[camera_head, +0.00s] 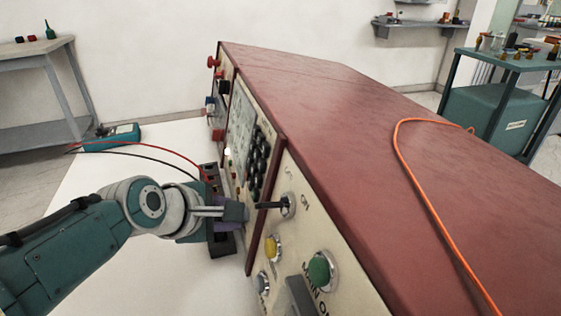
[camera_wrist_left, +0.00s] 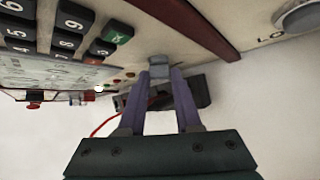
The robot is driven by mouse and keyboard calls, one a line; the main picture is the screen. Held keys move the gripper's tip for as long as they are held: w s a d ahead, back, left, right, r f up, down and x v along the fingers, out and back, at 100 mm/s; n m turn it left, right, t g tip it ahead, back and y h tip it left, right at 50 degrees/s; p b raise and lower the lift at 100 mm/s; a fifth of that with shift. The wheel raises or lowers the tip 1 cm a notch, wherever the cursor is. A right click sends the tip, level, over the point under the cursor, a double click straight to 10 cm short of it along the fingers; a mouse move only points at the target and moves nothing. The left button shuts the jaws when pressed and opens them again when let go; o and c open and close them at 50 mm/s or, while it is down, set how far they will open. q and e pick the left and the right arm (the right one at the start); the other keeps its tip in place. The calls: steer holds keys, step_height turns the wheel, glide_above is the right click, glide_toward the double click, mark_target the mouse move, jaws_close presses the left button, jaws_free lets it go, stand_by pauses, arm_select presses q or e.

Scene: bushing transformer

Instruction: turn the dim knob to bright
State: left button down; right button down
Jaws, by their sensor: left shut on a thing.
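My left gripper (camera_wrist_left: 159,78) is shut on a small grey knob (camera_wrist_left: 159,68), seen in the left wrist view between the purple fingertips. The knob sits on the cream panel below the keypad, near the dark red frame edge; I take it to be the dim knob. No pointer or bright marking on it is readable. In the head view my left gripper (camera_head: 236,213) reaches the panel from the left, and its own body hides the knob. My right gripper is not in view.
The panel belongs to a large red cabinet (camera_head: 340,120). A black-handled switch (camera_head: 273,205), a yellow button (camera_head: 271,247) and a green button (camera_head: 321,270) are close to the gripper. An orange cable (camera_head: 430,200) lies on top. Red and black leads run to a teal meter (camera_head: 112,138).

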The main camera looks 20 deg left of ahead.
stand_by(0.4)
arm_select(q)
steer(key=shift+s+f+m+t+b, duration=0.1)
steer(key=shift+f+m+t+b, duration=0.2)
steer(key=shift+m+t+b, duration=0.45)
steer(key=m+t+b, duration=0.1)
steer(key=b, duration=0.1)
steer(key=t+b, duration=0.2)
steer(key=shift+s+f+m+y, duration=0.1)
steer(key=shift+f+m+y, duration=0.2)
steer(key=shift+m, duration=0.05)
steer(key=shift+r+m+t+b, duration=0.15)
steer(key=shift+m+t+b, duration=0.4)
steer(key=shift+b, duration=0.75)
steer(key=shift+d, duration=0.1)
steer(key=c, duration=0.6)
jaws_free()
steer(key=shift+r, duration=0.1)
